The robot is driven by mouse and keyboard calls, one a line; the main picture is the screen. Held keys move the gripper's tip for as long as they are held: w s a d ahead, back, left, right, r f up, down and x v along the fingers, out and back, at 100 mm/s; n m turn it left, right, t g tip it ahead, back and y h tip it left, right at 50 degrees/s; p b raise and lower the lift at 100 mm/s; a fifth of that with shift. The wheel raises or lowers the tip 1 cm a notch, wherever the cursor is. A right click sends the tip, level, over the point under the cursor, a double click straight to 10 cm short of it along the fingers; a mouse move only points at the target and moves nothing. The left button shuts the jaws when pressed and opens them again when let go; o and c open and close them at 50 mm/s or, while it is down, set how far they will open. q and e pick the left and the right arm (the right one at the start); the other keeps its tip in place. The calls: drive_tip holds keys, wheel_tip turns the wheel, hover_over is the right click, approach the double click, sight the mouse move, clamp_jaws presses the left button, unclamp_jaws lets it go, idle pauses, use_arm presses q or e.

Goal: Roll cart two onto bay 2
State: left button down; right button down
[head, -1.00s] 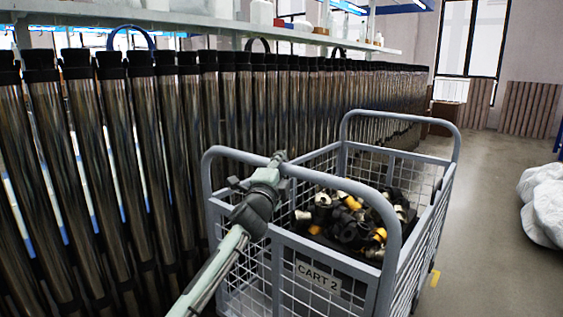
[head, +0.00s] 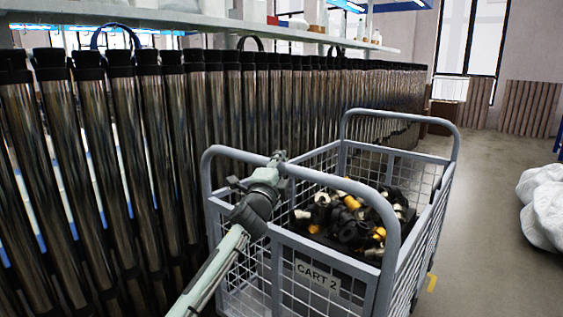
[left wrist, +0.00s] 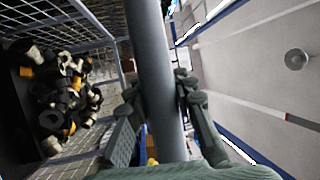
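Cart two (head: 275,245) is a grey wire-mesh cart with a "CART 2" plate (head: 317,276) on its near end. It stands upright in front of me and carries a pile of black, yellow and pale fittings (head: 355,220). My left gripper (head: 277,160) is at the top bar of the cart's near handle. In the left wrist view the gripper's fingers (left wrist: 160,100) lie on both sides of the grey handle bar (left wrist: 155,60), closed on it. My right gripper is in neither view. Bay 2 cannot be made out; a small yellow floor mark (head: 431,283) shows right of the cart.
A long row of dark metal tubes (head: 160,150) stands close along the cart's left side. A shelf (head: 200,20) runs above them. Open floor (head: 480,220) lies to the right, with white sacks (head: 543,203) at the far right. Wooden panels (head: 527,108) stand at the back wall.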

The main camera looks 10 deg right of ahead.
use_arm(q)
drive_tip(key=c, duration=1.3)
unclamp_jaws()
drive_tip(key=shift+s+d+f, duration=0.1)
drive_tip(key=shift+d+f, duration=0.3)
drive_tip(key=shift+f, duration=0.1)
drive_tip(key=shift+o, duration=0.2)
drive_tip(key=shift+a+r, duration=0.15)
drive_tip(key=shift+r, duration=0.05)
drive_tip(key=v, duration=1.2)
drive_tip(key=shift+r, duration=0.1)
